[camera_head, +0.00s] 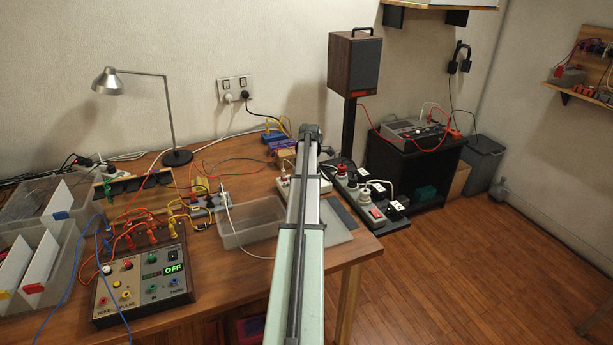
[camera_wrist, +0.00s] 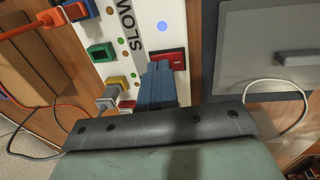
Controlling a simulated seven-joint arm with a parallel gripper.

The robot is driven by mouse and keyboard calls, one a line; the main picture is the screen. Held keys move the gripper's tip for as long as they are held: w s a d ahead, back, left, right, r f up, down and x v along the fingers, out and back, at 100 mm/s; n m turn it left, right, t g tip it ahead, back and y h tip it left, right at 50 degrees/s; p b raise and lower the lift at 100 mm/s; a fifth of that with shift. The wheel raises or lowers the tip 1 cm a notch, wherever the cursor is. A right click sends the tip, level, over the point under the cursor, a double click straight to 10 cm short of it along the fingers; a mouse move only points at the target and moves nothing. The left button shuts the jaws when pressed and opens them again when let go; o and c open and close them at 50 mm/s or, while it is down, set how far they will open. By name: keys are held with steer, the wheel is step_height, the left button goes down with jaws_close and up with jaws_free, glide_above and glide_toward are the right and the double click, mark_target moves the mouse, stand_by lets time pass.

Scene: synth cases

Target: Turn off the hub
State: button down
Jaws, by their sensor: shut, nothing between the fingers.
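The hub (camera_wrist: 152,43) is a white panel in the wrist view, marked "SLOW". A round light (camera_wrist: 164,28) on it glows blue. A red rocker switch (camera_wrist: 178,58) in a dark red frame sits beside the label. My gripper (camera_wrist: 160,67) is shut and empty, its blue-grey fingertips at the switch's near left edge and covering part of it. I cannot tell whether they touch. Coloured plugs, such as a green one (camera_wrist: 102,52), sit along the hub's left side. In the head view, my arm hides much of the white hub (camera_head: 283,188) and my fingertips.
A power strip with a red switch (camera_head: 376,212) and several plugs lies right of my arm. A clear bin (camera_head: 247,237) stands left of it. A control box (camera_head: 140,285) reading "OFF" is at front left. A grey panel (camera_wrist: 270,60) lies right of the hub.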

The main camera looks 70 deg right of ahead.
steer(key=shift+f, duration=0.1)
steer(key=shift+w+d+f, duration=0.25)
steer(key=shift+f, duration=0.1)
steer(key=shift+a+f, duration=0.1)
steer(key=shift+s+a, duration=0.65)
steer(key=shift+s, duration=0.15)
step_height(320, 180, up, 15)
stand_by(0.8)
